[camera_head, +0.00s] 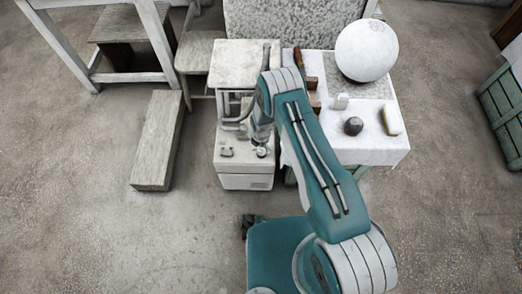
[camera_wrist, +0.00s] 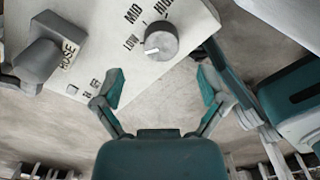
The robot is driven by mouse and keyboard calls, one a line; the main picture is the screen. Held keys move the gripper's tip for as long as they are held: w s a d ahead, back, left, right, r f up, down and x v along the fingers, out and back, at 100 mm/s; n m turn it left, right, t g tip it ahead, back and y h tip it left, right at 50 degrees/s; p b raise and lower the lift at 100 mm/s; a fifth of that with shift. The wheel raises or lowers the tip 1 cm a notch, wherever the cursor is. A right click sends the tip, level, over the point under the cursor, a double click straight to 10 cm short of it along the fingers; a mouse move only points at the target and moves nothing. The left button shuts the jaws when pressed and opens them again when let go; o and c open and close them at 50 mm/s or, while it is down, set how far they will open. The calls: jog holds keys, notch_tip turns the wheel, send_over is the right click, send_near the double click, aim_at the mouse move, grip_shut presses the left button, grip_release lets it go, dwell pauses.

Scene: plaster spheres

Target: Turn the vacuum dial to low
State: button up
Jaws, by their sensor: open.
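The vacuum dial (camera_wrist: 161,40) is a round grey knob on a pale panel, with LOW, MID and HIGH printed around its left and upper sides. A light mark shows on its lower-left face, on the side of LOW. My gripper (camera_wrist: 161,86) is open and empty. Its teal-padded fingers are spread apart, and in the wrist view the dial appears above and between their tips, not gripped. In the head view the dial (camera_head: 261,152) is on the white vacuum unit (camera_head: 246,182), just below my wrist, which hides part of the unit.
A HOSE fitting (camera_wrist: 42,52) stands left of the dial on the panel. A cloth-covered table (camera_head: 375,150) with a large white sphere (camera_head: 366,50), a dark ball (camera_head: 353,126) and a brush (camera_head: 390,121) is to the right. A wooden block (camera_head: 157,140) lies on the floor at left.

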notch_tip(320, 180, up, 7)
jog(key=shift+f, duration=0.2)
dwell(0.5)
notch_tip(320, 180, up, 7)
jog(key=m, duration=0.2)
send_over(261, 152)
jog(key=w, duration=0.3)
jog(key=s+d+r+m+t, duration=0.1)
jog(key=d+r+m, duration=0.15)
jog(key=r, duration=0.65)
jog(key=s+d+r+m+t, duration=0.15)
jog(key=r+m, duration=0.25)
jog(key=r, duration=0.6)
jog(key=d+r+m, duration=0.3)
jog(key=r, duration=0.6)
jog(key=s+d+r+m+t, duration=0.1)
jog(key=s+d+r+m, duration=0.2)
jog(key=s+r+m, duration=0.4)
jog(key=s+d+r+m+t, duration=0.2)
jog(key=s+r+m, duration=0.6)
jog(key=s, duration=1.1)
notch_tip(261, 152, up, 4)
jog(key=shift+s+d+f, duration=0.1)
jog(key=shift+s+d, duration=0.1)
jog(key=shift+d, duration=1.05)
